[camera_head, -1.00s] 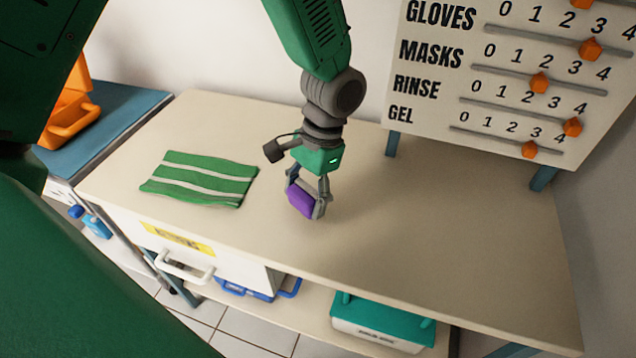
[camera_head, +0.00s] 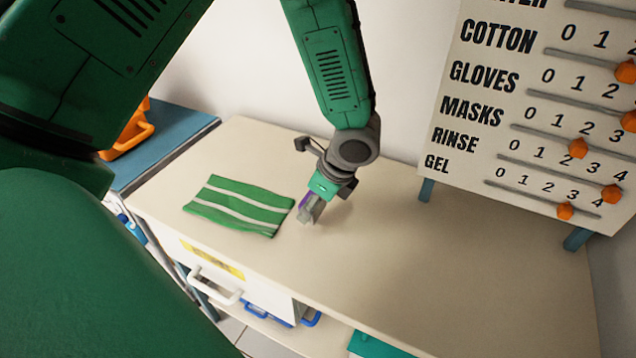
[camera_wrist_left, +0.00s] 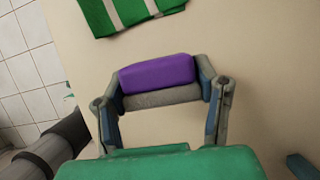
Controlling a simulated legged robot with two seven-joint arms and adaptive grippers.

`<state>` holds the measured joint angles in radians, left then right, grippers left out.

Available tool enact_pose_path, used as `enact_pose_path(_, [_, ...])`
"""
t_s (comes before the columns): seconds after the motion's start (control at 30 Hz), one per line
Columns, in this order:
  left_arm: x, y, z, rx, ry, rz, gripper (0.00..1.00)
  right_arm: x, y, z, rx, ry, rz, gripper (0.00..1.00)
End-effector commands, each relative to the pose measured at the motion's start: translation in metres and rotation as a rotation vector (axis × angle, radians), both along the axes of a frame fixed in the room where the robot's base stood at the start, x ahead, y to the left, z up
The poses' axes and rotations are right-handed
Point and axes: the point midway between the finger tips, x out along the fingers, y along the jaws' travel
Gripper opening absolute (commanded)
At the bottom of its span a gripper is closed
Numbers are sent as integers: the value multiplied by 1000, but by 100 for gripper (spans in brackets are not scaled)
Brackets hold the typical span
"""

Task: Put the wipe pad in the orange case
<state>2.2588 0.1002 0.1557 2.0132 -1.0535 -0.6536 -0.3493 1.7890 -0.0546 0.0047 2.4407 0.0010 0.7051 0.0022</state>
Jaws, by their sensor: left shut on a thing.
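The wipe pad, a small block with a purple top and grey underside, is between the fingers of my left gripper (camera_head: 311,207). In the left wrist view the purple pad (camera_wrist_left: 158,74) spans the gap between both fingers (camera_wrist_left: 162,92), which are shut on it. I cannot tell whether it touches the tabletop. The orange case (camera_head: 128,138) is at the far left on a blue surface, mostly hidden behind my green arm. My right gripper is not in view.
A green striped cloth (camera_head: 240,205) lies on the beige table (camera_head: 400,265), just left of my left gripper. A board with orange sliders (camera_head: 540,110) stands at the back right. A white drawer handle (camera_head: 215,287) sticks out in front.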

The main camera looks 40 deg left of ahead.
Motion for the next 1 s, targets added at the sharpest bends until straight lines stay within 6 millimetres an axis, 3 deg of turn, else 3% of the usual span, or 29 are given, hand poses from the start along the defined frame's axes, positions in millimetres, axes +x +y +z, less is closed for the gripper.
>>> enact_pose_path(0.37, [0, 0, -41, 0, 0, 1, 27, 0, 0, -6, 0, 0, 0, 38])
enact_pose_path(0.7, [0, 0, -44, 0, -2, 1, 27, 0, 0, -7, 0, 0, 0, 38])
enact_pose_path(0.73, [0, 0, -44, 0, -2, 1, 62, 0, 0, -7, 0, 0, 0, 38])
enact_pose_path(0.77, [0, 0, -44, -1, -2, 1, 72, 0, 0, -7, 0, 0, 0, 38])
enact_pose_path(1.0, [0, 0, -43, -1, -2, 1, 76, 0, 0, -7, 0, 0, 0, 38])
